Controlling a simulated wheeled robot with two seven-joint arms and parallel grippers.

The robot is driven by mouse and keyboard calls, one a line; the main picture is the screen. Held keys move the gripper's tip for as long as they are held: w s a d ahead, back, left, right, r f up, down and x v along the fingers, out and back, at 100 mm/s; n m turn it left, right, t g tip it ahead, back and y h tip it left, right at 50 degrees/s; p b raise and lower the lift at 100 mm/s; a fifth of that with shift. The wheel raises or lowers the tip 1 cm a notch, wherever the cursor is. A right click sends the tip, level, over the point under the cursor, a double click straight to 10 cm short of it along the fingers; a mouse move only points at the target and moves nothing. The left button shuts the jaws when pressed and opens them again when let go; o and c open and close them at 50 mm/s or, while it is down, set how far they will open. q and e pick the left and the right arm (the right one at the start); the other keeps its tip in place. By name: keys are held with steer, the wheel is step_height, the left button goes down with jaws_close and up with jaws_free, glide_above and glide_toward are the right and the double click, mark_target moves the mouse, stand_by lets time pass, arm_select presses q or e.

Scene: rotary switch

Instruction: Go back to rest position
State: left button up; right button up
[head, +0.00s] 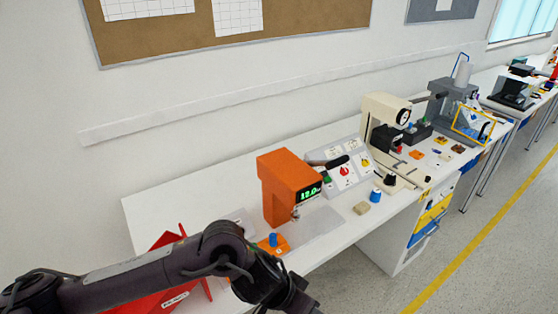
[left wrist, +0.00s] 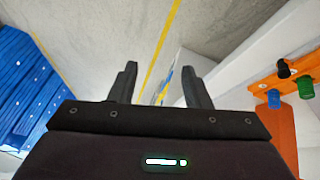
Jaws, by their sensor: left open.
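My left arm comes in from the lower left in the head view, and my left gripper (head: 292,298) is at the bottom edge, in front of the table. In the left wrist view the gripper (left wrist: 160,70) is open, with its two fingers apart and nothing between them. A grey sloped panel (head: 346,180) with a red rotary knob (head: 345,171) stands on the table, well away from the gripper. A dark lever or handle (head: 337,162) shows at its upper edge. My right gripper is not in view.
An orange machine (head: 283,172) with a green display stands on the white table (head: 160,207). A red object (head: 168,240) lies behind my arm. A beige machine (head: 384,112) stands farther right. In the left wrist view, an orange part (left wrist: 290,78) with coloured knobs is at right; open floor (left wrist: 110,25) lies ahead.

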arm_select(q)
steer(key=s+d+r+t+h, duration=0.1)
steer(key=d+r+t+h, duration=0.1)
steer(key=d+r+h, duration=0.3)
step_height(320, 180, up, 4)
steer(key=w+a+n+t+y, duration=0.1)
steer(key=w+t+y, duration=0.1)
steer(key=t, duration=0.2)
steer(key=a+f+n+y, duration=0.4)
steer(key=a+y, duration=0.2)
steer(key=a, duration=1.1)
steer(key=s+a+f+n+g+y, duration=0.1)
steer(key=s+a+f+g, duration=0.15)
steer(key=s+a, duration=0.3)
steer(key=s+a+f+g+y, duration=0.2)
steer(key=s+a+f, duration=0.2)
steer(key=a, duration=0.2)
step_height(320, 180, down, 29)
steer(key=s+g+b, duration=0.1)
steer(key=s+b, duration=0.1)
steer(key=s+a+f, duration=0.2)
steer(key=s+f, duration=0.8)
steer(key=s+a+f+g, duration=0.1)
steer(key=s+f, duration=0.9)
steer(key=f, duration=0.1)
steer(key=shift+a+b, duration=0.4)
